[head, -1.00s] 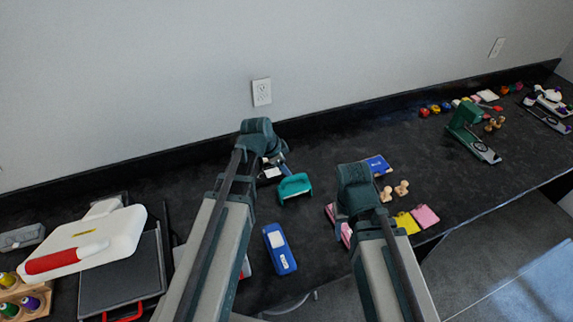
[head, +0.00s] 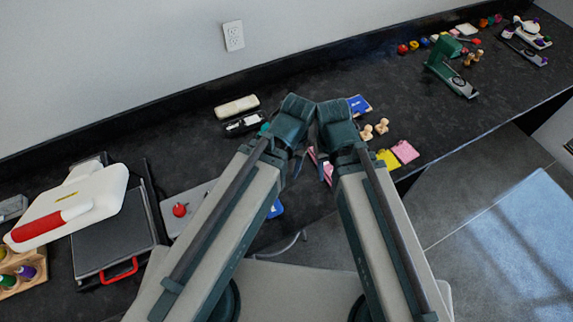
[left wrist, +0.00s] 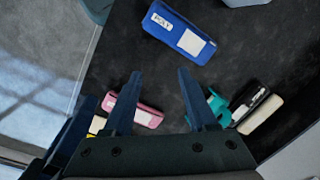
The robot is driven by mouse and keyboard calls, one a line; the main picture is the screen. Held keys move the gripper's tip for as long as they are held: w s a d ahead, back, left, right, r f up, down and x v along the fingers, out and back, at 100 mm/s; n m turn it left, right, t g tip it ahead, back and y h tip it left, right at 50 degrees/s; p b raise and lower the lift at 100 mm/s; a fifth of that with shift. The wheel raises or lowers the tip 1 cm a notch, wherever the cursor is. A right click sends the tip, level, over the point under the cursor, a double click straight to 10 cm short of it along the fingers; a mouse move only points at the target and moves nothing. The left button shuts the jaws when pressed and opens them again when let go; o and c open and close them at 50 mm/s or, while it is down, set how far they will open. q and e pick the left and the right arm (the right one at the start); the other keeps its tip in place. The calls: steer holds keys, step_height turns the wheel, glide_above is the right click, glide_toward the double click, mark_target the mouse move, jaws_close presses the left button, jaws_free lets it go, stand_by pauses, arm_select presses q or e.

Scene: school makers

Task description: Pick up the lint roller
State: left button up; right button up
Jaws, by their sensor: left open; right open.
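I cannot tell for sure which thing is the lint roller. A red-and-white cylinder (head: 50,222) lies across the white-topped press at the far left. A teal curved item (left wrist: 218,106) lies right of my left gripper's fingers in the left wrist view; the arm mostly hides it in the head view. My left gripper (left wrist: 160,98) is open and empty, pointing down over the counter. In the head view the left gripper (head: 297,165) and the right gripper (head: 324,172) are close together near the middle. The right gripper is open, its fingers partly hidden.
A blue case marked POLY (left wrist: 180,32), a pink item (left wrist: 137,110) and an open black case (head: 244,123) lie around the grippers. Wooden stamps (head: 375,129) and sticky pads (head: 405,151) lie right. A green tool (head: 450,75) stands farther right.

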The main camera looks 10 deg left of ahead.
arm_select(q)
steer(key=w+a+r+n+t+h+p, duration=0.1)
steer(key=w+a+n+t, duration=0.15)
steer(key=w+n, duration=0.5)
steer(key=w+a+r+n+t+h, duration=0.15)
steer(key=w+a+n, duration=0.3)
steer(key=n, duration=0.65)
steer(key=w+a+r+n+t+h+p, duration=0.1)
steer(key=w+a+n+h, duration=0.15)
steer(key=w+n, duration=0.55)
steer(key=shift+n+y, duration=0.5)
steer(key=shift+n, duration=0.35)
steer(key=f+b, duration=0.2)
steer(key=d+f+b, duration=0.1)
steer(key=f+b, duration=0.1)
steer(key=b, duration=0.1)
steer(key=w+f+b, duration=0.1)
steer(key=f+b, duration=0.1)
steer(key=f, duration=0.1)
steer(key=shift+d, duration=0.2)
steer(key=shift+w+d+f+b, duration=0.15)
steer(key=shift+w+f+b, duration=0.15)
steer(key=shift+b, duration=0.3)
arm_select(e)
step_height(320, 180, down, 6)
arm_select(q)
steer(key=shift+f, duration=0.1)
arm_select(e)
steer(key=shift+f, duration=0.1)
